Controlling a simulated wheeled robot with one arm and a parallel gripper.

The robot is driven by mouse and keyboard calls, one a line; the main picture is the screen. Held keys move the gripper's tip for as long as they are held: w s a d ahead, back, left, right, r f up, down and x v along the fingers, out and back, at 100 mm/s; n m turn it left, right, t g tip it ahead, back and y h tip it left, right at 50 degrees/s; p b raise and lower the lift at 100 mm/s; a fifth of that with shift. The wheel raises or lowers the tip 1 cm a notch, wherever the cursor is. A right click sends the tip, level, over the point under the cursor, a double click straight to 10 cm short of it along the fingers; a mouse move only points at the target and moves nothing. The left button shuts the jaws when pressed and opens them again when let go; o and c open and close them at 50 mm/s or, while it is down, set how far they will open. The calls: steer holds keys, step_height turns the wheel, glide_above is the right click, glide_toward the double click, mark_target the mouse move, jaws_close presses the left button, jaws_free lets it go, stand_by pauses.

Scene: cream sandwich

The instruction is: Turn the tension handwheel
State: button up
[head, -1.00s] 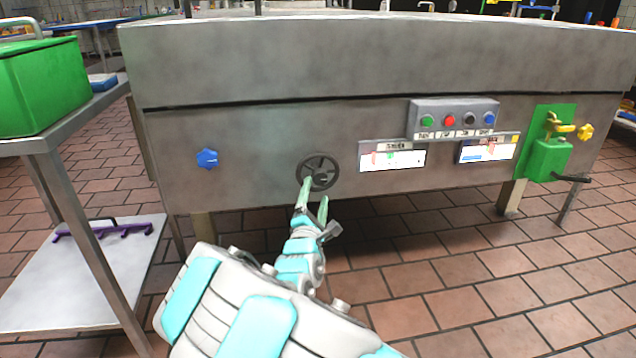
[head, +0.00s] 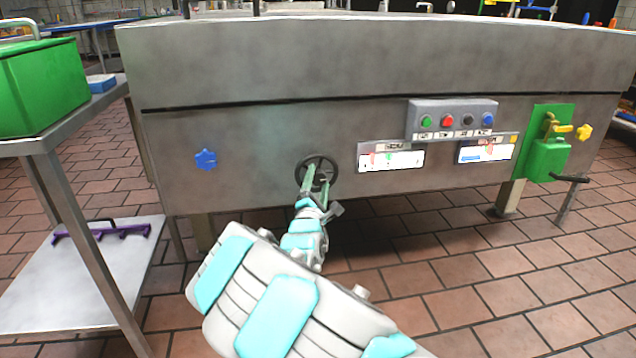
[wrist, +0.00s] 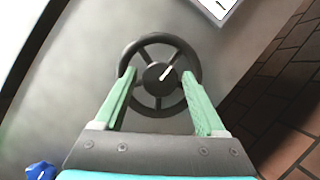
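The tension handwheel (head: 317,168) is a dark spoked wheel on the front of the grey metal machine. In the wrist view the handwheel (wrist: 159,73) shows its hub with a white mark pointing up and right. My gripper (head: 316,172) is at the wheel. In the wrist view its two green fingers (wrist: 160,92) are spread apart, one at the left and one at the right side of the rim. The left fingertip overlaps the rim. I cannot tell whether either finger touches it.
A button panel (head: 452,120) and labels are right of the wheel. A blue knob (head: 206,160) is to its left. A green unit with a yellow valve (head: 549,145) is at far right. A steel table (head: 50,140) with a green bin (head: 40,85) stands at left.

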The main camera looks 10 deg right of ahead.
jaws_close()
stand_by(0.3)
steer(key=shift+m, duration=0.4)
